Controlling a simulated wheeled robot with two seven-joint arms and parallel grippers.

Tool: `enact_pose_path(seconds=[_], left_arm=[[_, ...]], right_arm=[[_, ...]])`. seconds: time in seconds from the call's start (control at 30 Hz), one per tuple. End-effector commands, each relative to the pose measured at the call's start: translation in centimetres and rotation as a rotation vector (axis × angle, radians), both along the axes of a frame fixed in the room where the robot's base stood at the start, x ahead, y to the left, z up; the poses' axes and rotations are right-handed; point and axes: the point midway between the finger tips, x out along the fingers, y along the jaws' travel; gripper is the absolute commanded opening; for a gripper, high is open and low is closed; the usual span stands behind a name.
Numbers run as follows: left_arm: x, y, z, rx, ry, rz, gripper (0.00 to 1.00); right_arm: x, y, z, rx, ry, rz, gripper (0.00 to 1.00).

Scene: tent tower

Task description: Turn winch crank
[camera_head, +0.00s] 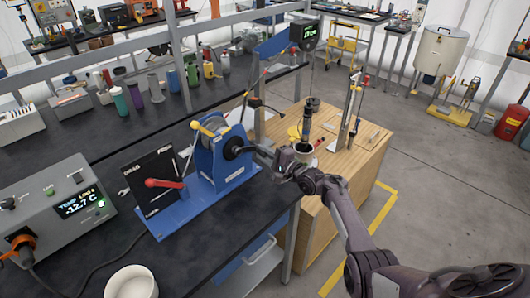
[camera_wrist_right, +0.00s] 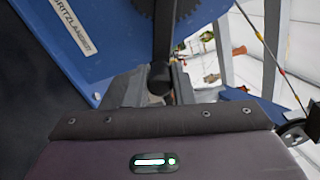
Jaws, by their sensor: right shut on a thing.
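The blue winch (camera_head: 206,158) stands on a blue base on the black bench, in the middle of the head view. Its blue side plate (camera_wrist_right: 85,40) fills the upper left of the right wrist view. My right gripper (camera_head: 258,152) reaches the winch's right side, at the crank. In the right wrist view the crank's dark round knob (camera_wrist_right: 160,78) sits between the fingers, and the gripper is shut on it. The fingers hide part of the crank. My left gripper is not in view.
A black panel with a red lever (camera_head: 164,183) stands just left of the winch. A grey temperature box (camera_head: 60,215) and a white bowl (camera_head: 131,283) are at the front left. A wooden cabinet (camera_head: 345,160) stands right of the bench. Several bottles line the bench behind.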

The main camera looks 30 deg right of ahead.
Motion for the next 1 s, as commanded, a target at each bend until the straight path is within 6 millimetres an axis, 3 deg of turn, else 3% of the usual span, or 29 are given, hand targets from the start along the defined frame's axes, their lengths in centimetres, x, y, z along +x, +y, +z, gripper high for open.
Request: enact_pose_path(seconds=[0.37, 0.4, 0.57, 0.87, 1.0], left_arm=[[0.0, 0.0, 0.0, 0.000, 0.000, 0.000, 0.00], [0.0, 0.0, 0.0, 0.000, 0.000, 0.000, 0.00], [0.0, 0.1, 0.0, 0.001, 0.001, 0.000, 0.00], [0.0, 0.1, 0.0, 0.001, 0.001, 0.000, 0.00], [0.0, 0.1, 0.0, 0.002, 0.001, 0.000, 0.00]], right_arm=[[-0.1, 0.0, -0.2, 0.003, 0.006, -0.001, 0.00], [-0.1, 0.0, -0.2, 0.003, 0.006, -0.001, 0.23], [-0.1, 0.0, -0.2, 0.003, 0.005, -0.001, 0.43], [-0.2, -0.1, -0.1, 0.003, 0.003, -0.001, 0.43], [-1.4, -0.5, -0.2, 0.003, 0.003, -0.002, 0.43]])
